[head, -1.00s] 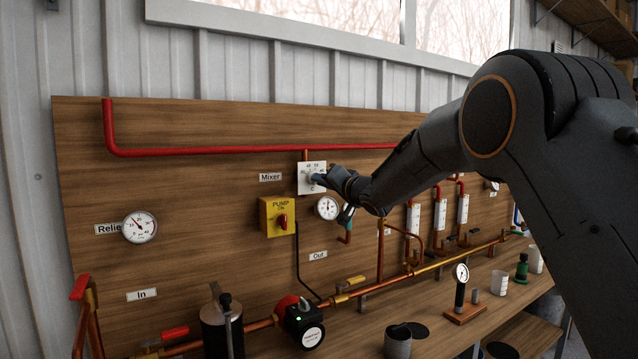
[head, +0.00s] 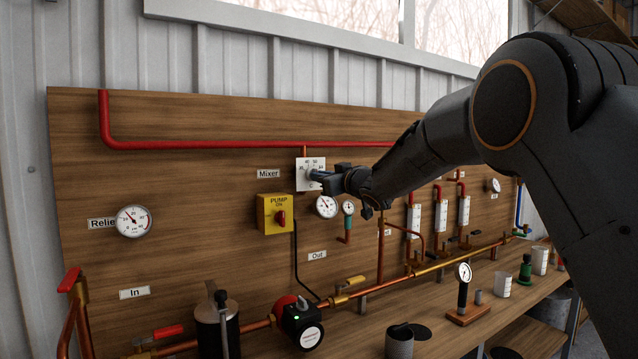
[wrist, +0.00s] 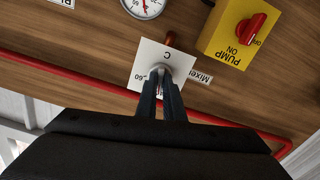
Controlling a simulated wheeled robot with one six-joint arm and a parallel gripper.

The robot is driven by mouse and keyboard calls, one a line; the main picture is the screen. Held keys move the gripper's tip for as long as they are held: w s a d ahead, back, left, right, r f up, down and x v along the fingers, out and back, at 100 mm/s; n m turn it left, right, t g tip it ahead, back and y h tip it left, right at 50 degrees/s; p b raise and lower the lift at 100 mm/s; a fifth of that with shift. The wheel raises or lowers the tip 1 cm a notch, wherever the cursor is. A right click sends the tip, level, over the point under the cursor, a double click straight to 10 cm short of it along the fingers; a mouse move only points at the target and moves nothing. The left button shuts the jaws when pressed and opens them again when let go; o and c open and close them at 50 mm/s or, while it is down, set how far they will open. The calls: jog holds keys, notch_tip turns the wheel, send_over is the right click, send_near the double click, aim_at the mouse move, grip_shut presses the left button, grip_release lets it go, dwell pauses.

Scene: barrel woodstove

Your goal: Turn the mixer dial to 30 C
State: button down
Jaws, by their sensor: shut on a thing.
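The mixer dial has a white square plate (head: 303,184) with printed numbers, on the wooden board beside the "Mixer" label (head: 269,174). The plate also shows in the wrist view (wrist: 146,52), upside down, with a "60" and a "C" legible. My gripper (head: 318,175) is at the front of the plate. In the wrist view my gripper (wrist: 160,76) is shut on the round pale dial knob (wrist: 159,69). The fingers and knob hide part of the scale, and I cannot read where the dial points.
The yellow pump switch box (head: 266,214) is below left of the dial. A round gauge (head: 327,207) and a smaller gauge (head: 348,208) sit just below my gripper. A red pipe (head: 230,146) runs above. Pipes and valves line the bench below.

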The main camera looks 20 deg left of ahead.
jog(key=shift+w+d+f+n+b, duration=0.1)
jog(key=shift+n+b, duration=1.3)
jog(key=shift+n, duration=1)
jog(key=shift+d+f+n+b, duration=0.1)
jog(key=shift+n+b, duration=1.3)
jog(key=shift+n, duration=1)
jog(key=shift+a, duration=0.1)
jog(key=c, duration=1.9)
grip_release()
jog(key=shift+r, duration=0.1)
jog(key=shift+o, duration=0.2)
jog(key=shift+r, duration=0.1)
jog(key=b+v, duration=0.1)
jog(key=v, duration=0.7)
jog(key=shift+b, duration=0.3)
